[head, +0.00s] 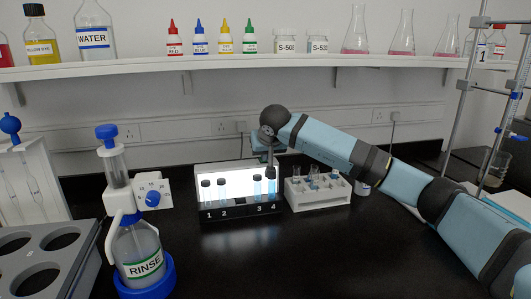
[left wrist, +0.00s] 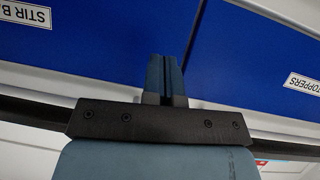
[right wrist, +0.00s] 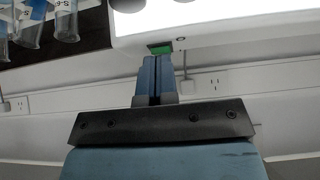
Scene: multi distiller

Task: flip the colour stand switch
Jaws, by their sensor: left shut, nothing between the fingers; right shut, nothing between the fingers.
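The colour stand (head: 240,176) has a lit white back panel and a dark front ledge numbered 1 to 4, holding dark-capped vials. In the right wrist view, the stand's pale body (right wrist: 215,18) fills the top, with a small green switch (right wrist: 160,47) in a dark frame on its edge. My right gripper (right wrist: 160,60) is shut and empty, its tips right at the switch; I cannot tell whether they touch. In the head view, my right gripper (head: 271,160) is by the stand's right end, partly hidden by its wrist. My left gripper (left wrist: 166,58) is shut and empty, outside the head view.
A white rack (head: 318,195) with small tubes stands close to the stand's right. A rinse bottle (head: 140,250) and a grey holed rack (head: 45,255) are at left. The black bench in front is clear. Blue drawers (left wrist: 240,60) face my left gripper.

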